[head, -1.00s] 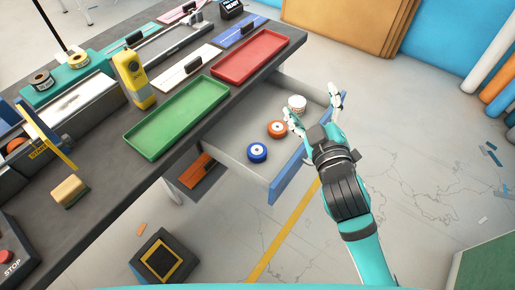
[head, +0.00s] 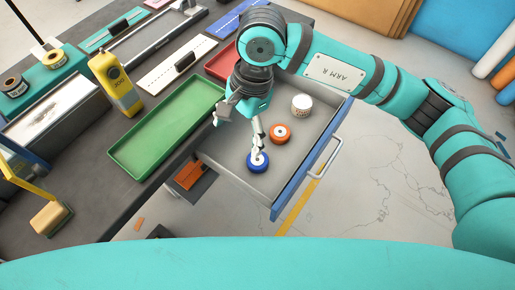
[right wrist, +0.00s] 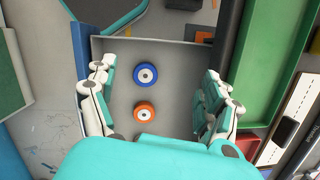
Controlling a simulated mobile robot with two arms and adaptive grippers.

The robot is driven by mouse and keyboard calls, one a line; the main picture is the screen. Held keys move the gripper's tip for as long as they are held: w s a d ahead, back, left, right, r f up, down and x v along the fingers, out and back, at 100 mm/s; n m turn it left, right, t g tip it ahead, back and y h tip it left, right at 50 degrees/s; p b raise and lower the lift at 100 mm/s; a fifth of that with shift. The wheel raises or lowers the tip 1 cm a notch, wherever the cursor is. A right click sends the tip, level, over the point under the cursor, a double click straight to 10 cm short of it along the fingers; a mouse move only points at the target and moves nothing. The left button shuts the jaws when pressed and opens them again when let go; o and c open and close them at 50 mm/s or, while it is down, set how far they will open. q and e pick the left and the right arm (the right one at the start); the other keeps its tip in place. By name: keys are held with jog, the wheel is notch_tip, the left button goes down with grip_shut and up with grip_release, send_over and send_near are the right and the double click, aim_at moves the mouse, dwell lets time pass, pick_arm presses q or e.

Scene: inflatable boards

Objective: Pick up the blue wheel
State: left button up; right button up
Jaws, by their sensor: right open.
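The blue wheel (head: 259,168) has a white hub and lies flat on the floor of the open drawer (head: 232,161). In the head view a finger of my right gripper (head: 239,132) overlaps its upper part. In the right wrist view the blue wheel (right wrist: 145,74) shows whole between the two spread fingers of the gripper (right wrist: 158,78), with gaps on both sides. My right gripper is open and empty, above the drawer. I cannot tell its exact height over the wheel. My left gripper is not in view.
An orange wheel (head: 280,133) lies close to the blue one, with a white round item (head: 302,104) beyond it. The drawer's blue front (head: 298,179) has a handle. The workbench holds a green tray (head: 165,128), a red tray (head: 221,62) and a yellow tool (head: 115,84).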

jog(key=w+d+t+h, duration=0.1)
jog(key=w+d+h, duration=0.1)
jog(key=w+d, duration=0.15)
jog(key=p, duration=0.1)
send_over(257, 159)
jog(key=f, duration=1)
jog(key=shift+w+d+f, duration=0.25)
jog(key=shift+f, duration=0.15)
jog(key=shift+s+a+f+p, duration=0.15)
jog(key=shift+f+p, duration=0.2)
jog(key=shift+f, duration=1.2)
jog(key=shift+s+a+f+p, duration=0.1)
jog(key=shift+f+p, duration=0.25)
jog(key=shift+f, duration=1.15)
jog(key=c, duration=1.3)
